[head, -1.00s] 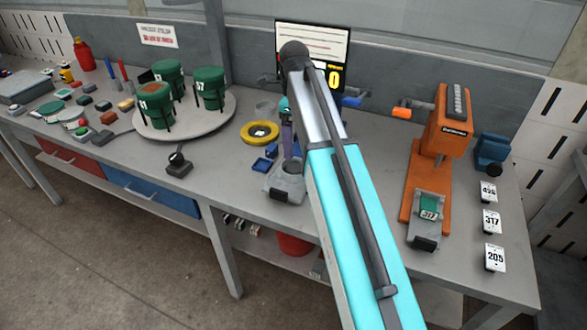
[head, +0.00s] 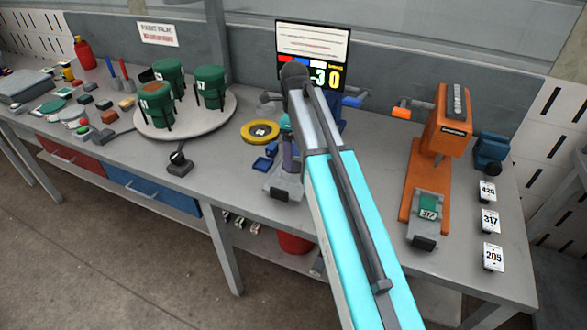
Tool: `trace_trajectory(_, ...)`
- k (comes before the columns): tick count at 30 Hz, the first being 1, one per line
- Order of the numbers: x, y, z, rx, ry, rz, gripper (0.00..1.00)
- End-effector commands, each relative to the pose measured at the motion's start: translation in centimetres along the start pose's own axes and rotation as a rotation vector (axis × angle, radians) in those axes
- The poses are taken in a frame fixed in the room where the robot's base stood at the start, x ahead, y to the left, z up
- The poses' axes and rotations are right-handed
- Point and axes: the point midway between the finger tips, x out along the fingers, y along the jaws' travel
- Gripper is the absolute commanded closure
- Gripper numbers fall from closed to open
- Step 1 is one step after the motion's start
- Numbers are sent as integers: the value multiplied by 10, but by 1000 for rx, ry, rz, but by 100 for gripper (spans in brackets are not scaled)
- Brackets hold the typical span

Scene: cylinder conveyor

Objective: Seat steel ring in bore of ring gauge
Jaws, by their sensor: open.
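A yellow ring-shaped piece (head: 260,131) lies flat on the bench left of my arm; it may be the ring gauge. Its centre looks pale grey, and I cannot tell whether anything sits in the bore. I cannot make out the steel ring for certain. My cyan and grey arm crosses the middle of the view, its dark joint in front of the screen.
A round turntable (head: 222,123) with green pots stands left. Small blue blocks (head: 263,164) and a grey-based fixture (head: 284,188) are near the arm. An orange press (head: 452,125) and number cards (head: 490,221) stand right. A screen (head: 312,45) is behind.

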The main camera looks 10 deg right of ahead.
Motion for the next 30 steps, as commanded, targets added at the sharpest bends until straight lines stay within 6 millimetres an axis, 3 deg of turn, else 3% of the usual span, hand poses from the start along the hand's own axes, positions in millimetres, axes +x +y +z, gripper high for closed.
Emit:
trace_trajectory(18,46,0,0,1,0,1,9)
trace_trajectory(30,50,-1,0,2,0,0,9)
